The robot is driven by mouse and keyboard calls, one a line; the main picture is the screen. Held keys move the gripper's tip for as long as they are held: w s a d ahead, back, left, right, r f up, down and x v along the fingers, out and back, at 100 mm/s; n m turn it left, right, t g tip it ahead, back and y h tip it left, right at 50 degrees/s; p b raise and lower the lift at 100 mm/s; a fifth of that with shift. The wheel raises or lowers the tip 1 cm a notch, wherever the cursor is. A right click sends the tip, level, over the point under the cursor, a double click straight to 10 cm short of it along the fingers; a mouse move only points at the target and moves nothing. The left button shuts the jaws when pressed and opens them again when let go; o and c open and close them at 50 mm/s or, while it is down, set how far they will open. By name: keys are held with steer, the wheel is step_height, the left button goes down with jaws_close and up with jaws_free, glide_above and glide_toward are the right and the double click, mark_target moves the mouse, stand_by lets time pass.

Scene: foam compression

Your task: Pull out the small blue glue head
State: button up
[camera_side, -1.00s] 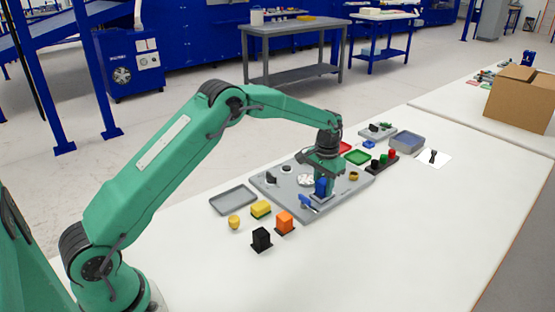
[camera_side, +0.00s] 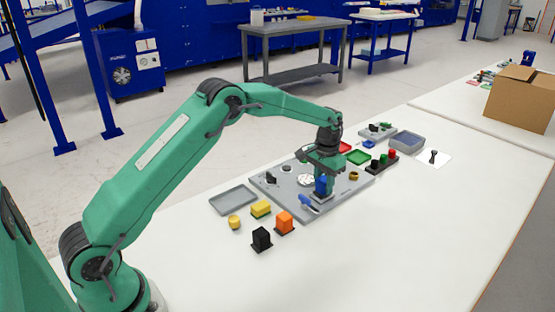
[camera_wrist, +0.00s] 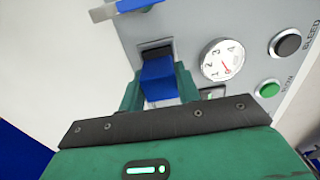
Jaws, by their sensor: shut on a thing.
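The small blue glue head (camera_side: 321,187) stands on the grey panel (camera_side: 340,200) in the side view. In the wrist view the glue head (camera_wrist: 158,79) is a blue block between my two green fingers, next to a dark socket (camera_wrist: 155,51). My gripper (camera_side: 322,180) points down and is shut on the glue head; it also shows in the wrist view (camera_wrist: 160,90). The fingers hide part of the head's sides. I cannot tell whether its lower end is clear of the panel.
A blue lever (camera_side: 307,201) lies close to the gripper. The panel also bears a round gauge (camera_wrist: 222,60), a black button (camera_wrist: 285,43) and a green button (camera_wrist: 268,89). Orange (camera_side: 284,222) and black blocks (camera_side: 261,239) stand in front. The table's near right is clear.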

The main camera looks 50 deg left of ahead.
mark_target(323, 179)
steer(key=shift+r, duration=0.6)
stand_by(0.5)
steer(key=shift+r, duration=2.3)
